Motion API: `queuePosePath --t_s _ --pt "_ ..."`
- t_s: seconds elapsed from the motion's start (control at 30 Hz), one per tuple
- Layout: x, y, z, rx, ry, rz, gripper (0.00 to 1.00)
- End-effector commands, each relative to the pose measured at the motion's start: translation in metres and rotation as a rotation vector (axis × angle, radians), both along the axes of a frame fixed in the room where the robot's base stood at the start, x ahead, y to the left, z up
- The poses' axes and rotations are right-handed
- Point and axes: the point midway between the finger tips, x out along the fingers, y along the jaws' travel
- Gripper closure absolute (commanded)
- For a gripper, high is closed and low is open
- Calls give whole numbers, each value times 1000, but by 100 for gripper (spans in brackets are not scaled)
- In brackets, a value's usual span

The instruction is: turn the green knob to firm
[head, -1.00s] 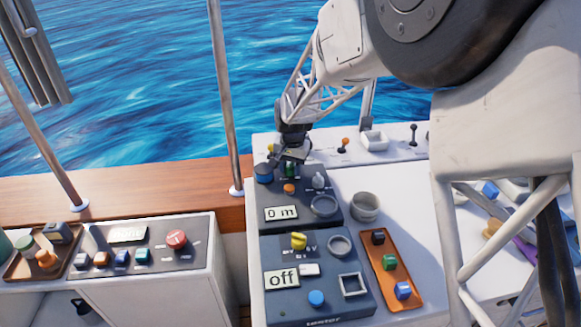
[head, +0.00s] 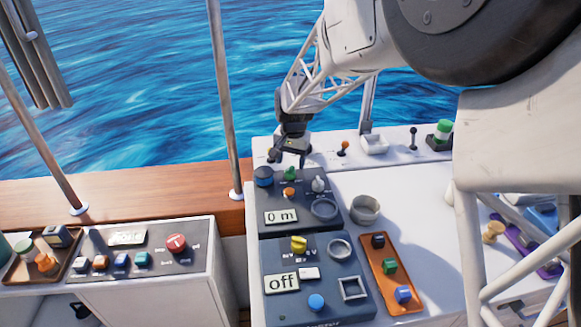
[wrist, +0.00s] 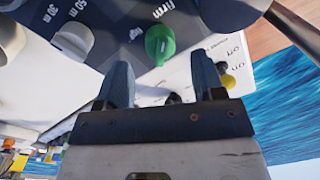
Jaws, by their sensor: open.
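The green knob (head: 290,174) stands near the back edge of the dark panel (head: 331,222) with the "0 m" display, behind a small orange knob. In the wrist view the green knob (wrist: 160,42) shows whole, with a pale mark on it. The "Firm" label (wrist: 163,9) is printed beyond it; another small label lies to its left and is hard to read. My gripper (head: 289,160) is just behind and above the knob in the head view. In the wrist view my gripper (wrist: 162,78) is open and empty, its fingers apart and clear of the knob.
A blue knob (head: 263,176) and a grey knob (head: 318,185) flank the green one. A grey ring (head: 365,208) stands right of the panel. A tester panel with a yellow knob (head: 299,244) is in front. Small levers (head: 343,148) stand along the back ledge.

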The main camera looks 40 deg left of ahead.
Motion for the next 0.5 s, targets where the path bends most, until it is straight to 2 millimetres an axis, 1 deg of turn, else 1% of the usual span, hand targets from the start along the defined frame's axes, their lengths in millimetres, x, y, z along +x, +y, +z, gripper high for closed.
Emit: queuePosePath --t_s 0.03,0.2,0.33,0.5 --pt "0 0 7 2 -2 0 38" --pt "1 -1 26 2 -2 0 38" --pt "1 -2 34 1 -1 0 38" --pt "0 -2 37 0 0 0 38"
